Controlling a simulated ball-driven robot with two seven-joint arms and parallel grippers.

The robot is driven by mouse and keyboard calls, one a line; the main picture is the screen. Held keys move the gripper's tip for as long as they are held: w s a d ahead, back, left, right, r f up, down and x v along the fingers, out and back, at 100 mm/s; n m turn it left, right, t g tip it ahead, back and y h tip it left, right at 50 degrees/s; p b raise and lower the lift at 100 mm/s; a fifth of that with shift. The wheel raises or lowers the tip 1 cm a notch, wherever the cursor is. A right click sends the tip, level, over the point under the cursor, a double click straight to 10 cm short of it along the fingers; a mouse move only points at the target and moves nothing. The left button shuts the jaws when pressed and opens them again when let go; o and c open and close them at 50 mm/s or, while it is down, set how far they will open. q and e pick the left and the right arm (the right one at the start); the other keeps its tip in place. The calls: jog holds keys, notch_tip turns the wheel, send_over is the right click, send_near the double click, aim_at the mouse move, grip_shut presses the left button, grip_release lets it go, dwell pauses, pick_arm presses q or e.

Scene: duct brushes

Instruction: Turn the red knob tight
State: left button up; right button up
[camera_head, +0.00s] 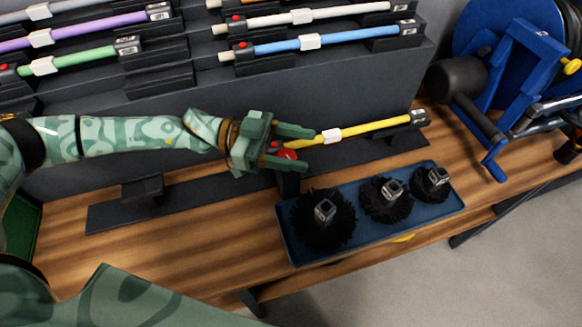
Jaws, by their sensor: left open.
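The red knob (287,154) sits at the left end of the yellow rod (362,130), on a dark stand at the front of the rack. My left gripper (304,147) is open, pointing right, with its two green fingers one on the far side and one on the near side of the knob. Part of the knob is hidden by the gripper. I cannot tell whether the fingers touch it. My right gripper is not in view.
A blue tray (284,238) with three black round brushes (325,218) stands on the wooden bench (190,255) in front. Behind is a dark rack with several coloured rods, such as a blue one (330,38). A blue reel (515,50) stands at right.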

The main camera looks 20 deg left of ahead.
pick_arm(q)
jog(key=s+d+r+p, duration=0.2)
jog(key=s+r+p, duration=0.2)
jog(key=s+r, duration=0.3)
jog(key=s, duration=0.4)
jog(key=shift+s+d+r, duration=0.3)
jog(key=shift+s+d, duration=0.05)
jog(key=shift+d, duration=0.05)
